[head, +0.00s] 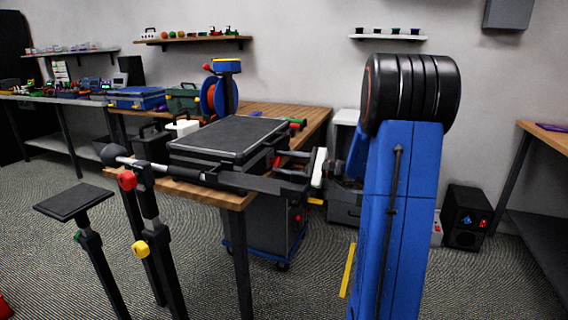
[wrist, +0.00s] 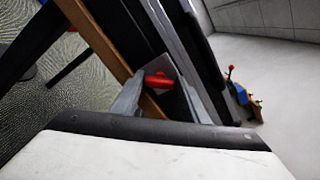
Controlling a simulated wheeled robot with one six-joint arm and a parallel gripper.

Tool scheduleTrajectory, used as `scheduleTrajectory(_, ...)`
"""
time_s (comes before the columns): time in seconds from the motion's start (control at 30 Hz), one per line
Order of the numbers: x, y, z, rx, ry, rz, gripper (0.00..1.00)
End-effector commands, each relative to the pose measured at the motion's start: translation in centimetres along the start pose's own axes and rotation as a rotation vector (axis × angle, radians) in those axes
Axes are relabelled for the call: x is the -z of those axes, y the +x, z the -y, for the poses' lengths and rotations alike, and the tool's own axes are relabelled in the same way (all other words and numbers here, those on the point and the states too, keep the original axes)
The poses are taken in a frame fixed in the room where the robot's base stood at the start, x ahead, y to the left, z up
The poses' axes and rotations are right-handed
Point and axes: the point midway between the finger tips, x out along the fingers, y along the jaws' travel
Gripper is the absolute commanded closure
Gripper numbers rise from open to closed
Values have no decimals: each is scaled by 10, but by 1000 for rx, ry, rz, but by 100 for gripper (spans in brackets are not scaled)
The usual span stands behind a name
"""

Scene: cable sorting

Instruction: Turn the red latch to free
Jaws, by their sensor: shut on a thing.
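A black case (head: 225,138) lies flat on the wooden workbench (head: 277,108). The red latch (head: 277,161) is on the case's near right side, mostly hidden by my gripper in the head view. In the head view my gripper (head: 287,170) reaches in from the right at the bench's edge. The latch's exact angle is hard to tell.
A blue and red cable reel (head: 213,96) stands behind the case. A white item (head: 183,127) is at its left. A dark tool cabinet (head: 272,225) stands below the bench. A black stand (head: 74,200) is on the floor at left.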

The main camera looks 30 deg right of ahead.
Motion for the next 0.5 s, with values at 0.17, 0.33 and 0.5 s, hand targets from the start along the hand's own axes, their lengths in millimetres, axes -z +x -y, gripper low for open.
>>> scheduleTrajectory(0.17, 0, 0, -2, -1, -163, -1, 82)
scheduleTrajectory(0.33, 1, 0, -3, -1, -321, -1, 82)
scheduleTrajectory(0.5, 1, 0, -4, -1, -463, -1, 82)
